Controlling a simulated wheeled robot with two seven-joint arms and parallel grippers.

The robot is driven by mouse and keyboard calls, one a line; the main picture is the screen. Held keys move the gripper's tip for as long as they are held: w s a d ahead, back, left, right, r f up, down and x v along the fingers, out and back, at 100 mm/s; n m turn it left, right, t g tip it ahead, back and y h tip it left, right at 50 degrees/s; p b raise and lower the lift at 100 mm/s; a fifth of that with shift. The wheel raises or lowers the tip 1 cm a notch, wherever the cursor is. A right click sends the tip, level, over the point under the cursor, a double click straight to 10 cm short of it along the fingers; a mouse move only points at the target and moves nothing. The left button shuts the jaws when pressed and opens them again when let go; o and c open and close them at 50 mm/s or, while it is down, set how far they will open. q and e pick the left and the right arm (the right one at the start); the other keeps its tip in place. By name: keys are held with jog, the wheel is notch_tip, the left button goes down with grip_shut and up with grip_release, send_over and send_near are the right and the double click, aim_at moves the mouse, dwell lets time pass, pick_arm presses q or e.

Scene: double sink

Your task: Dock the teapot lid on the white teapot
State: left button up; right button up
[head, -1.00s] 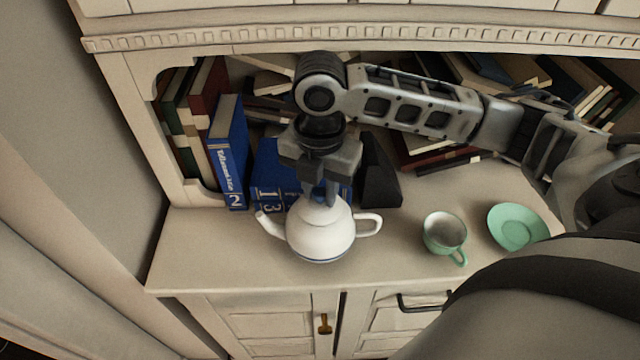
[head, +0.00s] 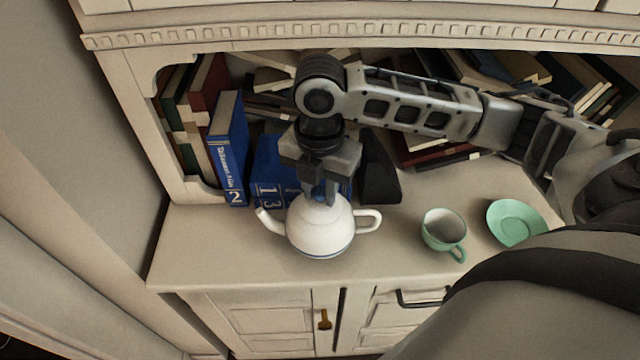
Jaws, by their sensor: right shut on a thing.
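The white teapot (head: 320,234) stands upright on the cabinet top, spout to the left and handle to the right, with a blue line near its base. My right gripper (head: 320,198) points down over the top of the teapot, its fingers shut at the middle of the opening area. My left gripper is not in view.
A green cup (head: 444,232) and a green saucer (head: 516,222) stand to the right of the teapot. Blue books (head: 229,150) and a black wedge-shaped object (head: 379,172) are behind it. The cabinet top (head: 205,250) is clear at the left.

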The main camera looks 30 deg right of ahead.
aim_at(320, 191)
jog(key=shift+f, duration=0.3)
jog(key=o, duration=0.7)
jog(key=shift+r, duration=0.1)
jog(key=shift+r, duration=1.2)
notch_tip(320, 191, up, 9)
jog(key=shift+f, duration=0.2)
